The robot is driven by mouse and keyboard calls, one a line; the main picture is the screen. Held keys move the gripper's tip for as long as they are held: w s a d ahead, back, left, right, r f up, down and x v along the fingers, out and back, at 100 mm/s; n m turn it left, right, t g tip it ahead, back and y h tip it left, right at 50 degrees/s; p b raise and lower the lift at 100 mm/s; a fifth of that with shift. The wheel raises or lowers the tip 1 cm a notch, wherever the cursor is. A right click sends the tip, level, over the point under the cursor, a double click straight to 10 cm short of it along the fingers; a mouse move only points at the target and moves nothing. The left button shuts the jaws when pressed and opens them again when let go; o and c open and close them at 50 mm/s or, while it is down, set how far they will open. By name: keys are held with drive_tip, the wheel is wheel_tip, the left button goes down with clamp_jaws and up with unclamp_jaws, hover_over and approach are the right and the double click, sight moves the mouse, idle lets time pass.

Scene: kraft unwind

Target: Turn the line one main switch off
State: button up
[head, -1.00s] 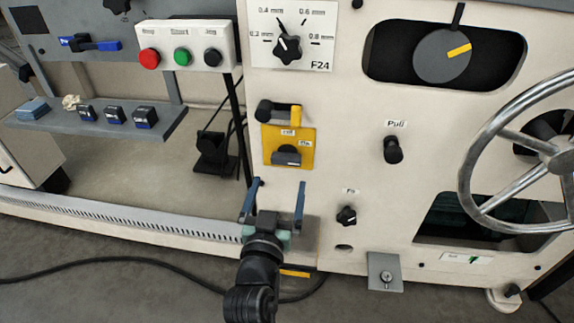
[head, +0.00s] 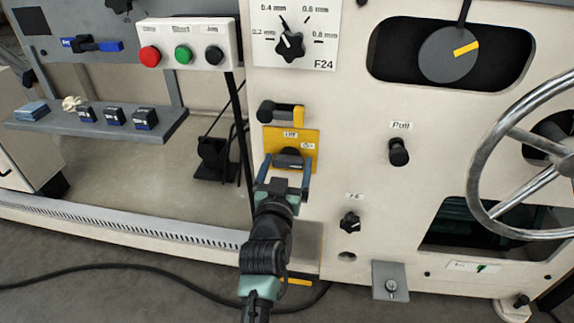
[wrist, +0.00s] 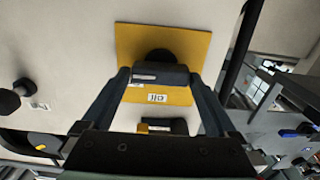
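The main switch is a black rotary handle (head: 288,159) on a yellow plate (head: 311,136) on the cream machine panel. Its bar lies roughly horizontal. A small label reading like "OFF" sits above it, and another, seemingly "On", at its upper right. In the wrist view the handle (wrist: 160,75) shows upside down, between my fingers. My gripper (head: 285,170) is open, with one finger beside each end of the handle. A narrow gap seems to show at each side; whether either finger touches is not clear.
A black and yellow part (head: 281,112) juts out just above the plate. A black Pull knob (head: 399,152), a small knob (head: 350,222) and a large handwheel (head: 560,165) are to the right. A button box (head: 186,46) is at upper left.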

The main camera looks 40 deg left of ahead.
drive_tip(key=c, duration=0.9)
drive_tip(key=shift+c, duration=0.2)
drive_tip(key=shift+n, duration=0.3)
drive_tip(key=n+p, duration=0.1)
drive_tip(key=n, duration=0.2)
drive_tip(key=shift+n+p, duration=0.3)
drive_tip(key=shift+n, duration=0.1)
drive_tip(key=n+p, duration=0.1)
drive_tip(key=n, duration=0.3)
drive_tip(key=shift+s+a+f, duration=0.1)
drive_tip(key=n+p, duration=0.1)
drive_tip(key=n, duration=0.4)
drive_tip(key=shift+a+f, duration=0.1)
drive_tip(key=n, duration=0.4)
drive_tip(key=shift+f+n, duration=0.15)
drive_tip(key=shift+n, duration=0.15)
drive_tip(key=shift+s+p, duration=0.1)
drive_tip(key=shift+p, duration=0.2)
drive_tip(key=o, duration=1.1)
